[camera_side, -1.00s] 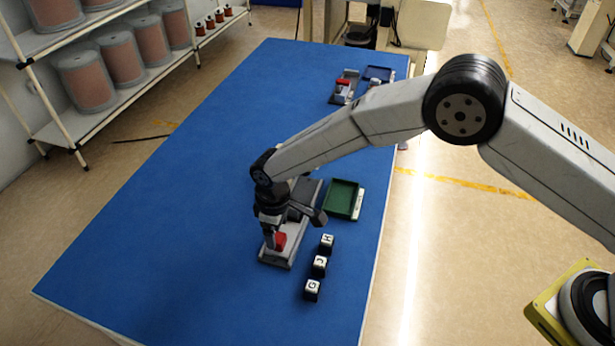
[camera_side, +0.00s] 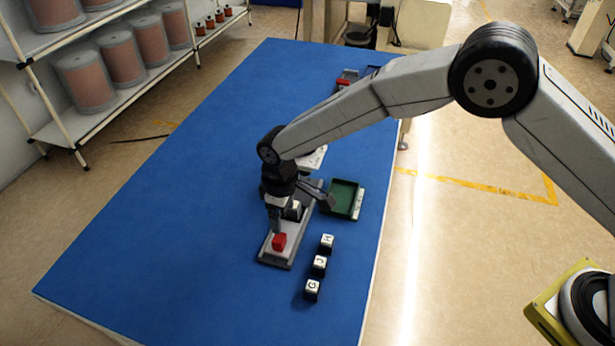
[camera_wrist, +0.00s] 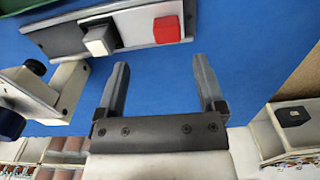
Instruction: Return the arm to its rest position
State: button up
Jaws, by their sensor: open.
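My gripper (camera_side: 275,226) is above the blue table (camera_side: 190,220), over the grey feeder unit (camera_side: 280,258) near the table's right side. In the wrist view my gripper (camera_wrist: 160,70) has its two fingers wide apart with nothing between them. The red block (camera_side: 279,241) sits on the feeder's near part, and it also shows in the wrist view (camera_wrist: 167,29). A white-topped block (camera_wrist: 98,41) sits on the same feeder beside the red one. In the side view my gripper partly covers the feeder.
Lettered blocks G (camera_side: 312,289), J (camera_side: 319,265) and H (camera_side: 327,243) stand in a row right of the feeder. A green tray (camera_side: 344,199) lies behind them. Another unit with red (camera_side: 344,83) is at the far end. The table's left is clear.

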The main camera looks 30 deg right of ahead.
jog(key=s+d+r+m+t, duration=0.15)
jog(key=d+r, duration=0.25)
jog(key=d, duration=0.4)
jog(key=s+d+r+m, duration=0.3)
jog(key=d+r, duration=0.2)
jog(key=d, duration=0.4)
jog(key=s+d+r+m, duration=0.2)
jog(key=s+d+m, duration=0.2)
jog(key=s+d, duration=0.7)
jog(key=s+t, duration=0.1)
jog(key=s, duration=0.2)
jog(key=shift+s+d, duration=0.25)
jog(key=shift+d, duration=0.1)
